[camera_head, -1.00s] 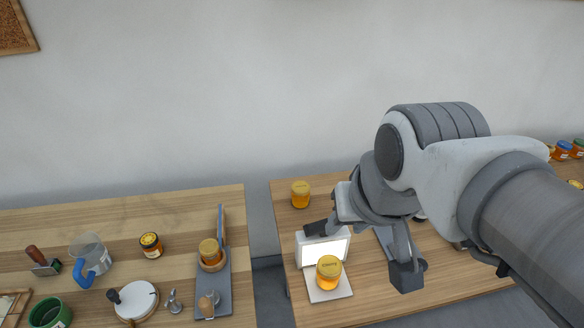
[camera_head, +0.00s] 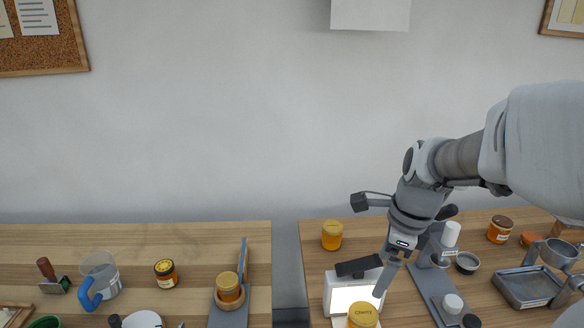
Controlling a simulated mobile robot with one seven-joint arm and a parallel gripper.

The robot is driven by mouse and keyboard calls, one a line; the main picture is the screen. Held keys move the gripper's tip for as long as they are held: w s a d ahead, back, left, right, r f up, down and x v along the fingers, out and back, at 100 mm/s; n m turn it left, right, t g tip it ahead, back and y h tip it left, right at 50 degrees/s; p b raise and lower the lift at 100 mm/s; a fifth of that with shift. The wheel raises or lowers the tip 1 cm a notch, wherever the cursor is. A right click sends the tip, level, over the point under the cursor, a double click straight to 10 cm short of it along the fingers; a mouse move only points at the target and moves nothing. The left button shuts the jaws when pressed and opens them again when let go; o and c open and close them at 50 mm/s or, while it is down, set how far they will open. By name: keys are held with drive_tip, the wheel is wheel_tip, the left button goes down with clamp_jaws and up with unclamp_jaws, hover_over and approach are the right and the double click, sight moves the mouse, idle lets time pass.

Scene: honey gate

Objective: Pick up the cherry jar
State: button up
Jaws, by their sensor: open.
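The cherry jar (camera_head: 362,317) has a yellow lid that reads "Cherry". It stands at the bottom edge of the picture, in front of a lit white box, and its lower part is cut off. The gripper is apart from the jar.
The lit box (camera_head: 352,296) stands on the right table. An amber jar (camera_head: 332,236) is behind it. A grey stand (camera_head: 437,290) and a metal tray (camera_head: 527,287) are to the right. The left table holds a pitcher (camera_head: 100,275), a dark-lidded jar (camera_head: 166,274) and a jar on a stand (camera_head: 229,288). A gap separates the tables.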

sight(366, 313)
drive_tip(key=w+f+m+b, duration=0.1)
drive_tip(key=f, duration=0.4)
drive_tip(key=w+f+m+b, duration=0.1)
drive_tip(key=f+b, duration=0.1)
drive_tip(key=f, duration=0.4)
drive_tip(key=w+f+m+b, duration=0.1)
drive_tip(key=f+m, duration=0.1)
drive_tip(key=f, duration=0.3)
drive_tip(key=shift+w+d+f+g, duration=0.1)
drive_tip(key=shift+d+f+g, duration=0.05)
drive_tip(key=shift+f+g, duration=0.15)
drive_tip(key=shift+w+a+f+b, duration=0.15)
drive_tip(key=shift+f+b, duration=0.35)
drive_tip(key=shift+f, duration=0.8)
drive_tip(key=shift+w+a+f+b, duration=0.1)
drive_tip(key=shift+a+f+b, duration=0.25)
drive_tip(key=shift+f, duration=0.95)
drive_tip(key=shift+d+r, duration=0.1)
drive_tip(key=shift+d, duration=0.05)
clamp_jaws()
drive_tip(key=r, duration=0.1)
drive_tip(key=r+p, duration=0.1)
drive_tip(key=r, duration=0.3)
drive_tip(key=shift+s+d, duration=0.2)
drive_tip(key=shift+d, duration=0.1)
drive_tip(key=s+d+r+p, duration=0.7)
drive_tip(key=d+r+p, duration=0.1)
drive_tip(key=r, duration=0.4)
drive_tip(key=shift+d+r, duration=0.25)
drive_tip(key=shift+d, duration=0.1)
